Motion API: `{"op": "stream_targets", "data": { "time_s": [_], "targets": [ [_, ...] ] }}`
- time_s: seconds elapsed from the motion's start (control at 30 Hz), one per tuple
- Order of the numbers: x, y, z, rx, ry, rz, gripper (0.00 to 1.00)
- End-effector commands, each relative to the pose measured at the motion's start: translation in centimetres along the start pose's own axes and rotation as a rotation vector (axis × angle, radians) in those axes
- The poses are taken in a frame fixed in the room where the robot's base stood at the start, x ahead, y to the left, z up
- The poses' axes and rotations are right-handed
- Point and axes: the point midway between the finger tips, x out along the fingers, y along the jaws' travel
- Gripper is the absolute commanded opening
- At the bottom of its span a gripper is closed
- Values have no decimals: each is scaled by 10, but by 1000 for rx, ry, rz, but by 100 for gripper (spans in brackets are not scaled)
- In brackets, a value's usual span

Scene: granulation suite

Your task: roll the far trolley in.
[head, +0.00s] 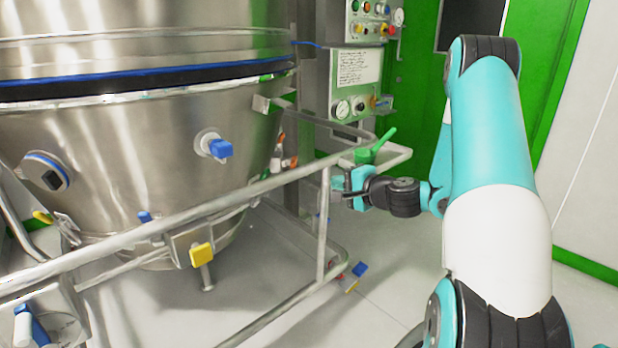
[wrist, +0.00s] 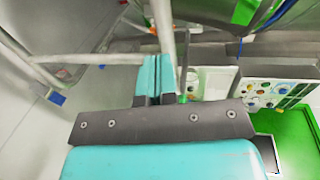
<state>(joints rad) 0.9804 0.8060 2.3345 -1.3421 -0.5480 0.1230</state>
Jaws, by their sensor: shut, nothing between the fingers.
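The trolley is a large steel bowl (head: 110,150) carried in a tubular steel frame (head: 170,222). Its rail runs from lower left to a handle end (head: 402,155) at right, with an upright post (head: 322,230) below. My gripper (head: 343,186) is just right of this post, below the handle rail. In the wrist view my gripper (wrist: 152,72) has its teal fingers together and empty, with their tips close beside a steel tube (wrist: 162,22). I cannot tell whether they touch it. A green lever (head: 378,145) sticks up near the handle end.
A control column with gauges and buttons (head: 352,90) stands behind the handle, against a green door (head: 425,100). A yellow pedal (head: 202,255) hangs on the frame. Floor at right of the frame (head: 385,285) is clear.

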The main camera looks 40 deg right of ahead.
Motion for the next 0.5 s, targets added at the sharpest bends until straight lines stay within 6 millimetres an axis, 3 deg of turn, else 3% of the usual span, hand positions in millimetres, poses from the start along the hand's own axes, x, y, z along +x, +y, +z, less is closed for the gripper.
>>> {"op": "stream_targets", "data": {
  "time_s": [0.3,0.5],
  "targets": [
    [70,0,2,-5,-8,0,0],
    [101,0,2,-4,-6,1,0]
  ]
}}
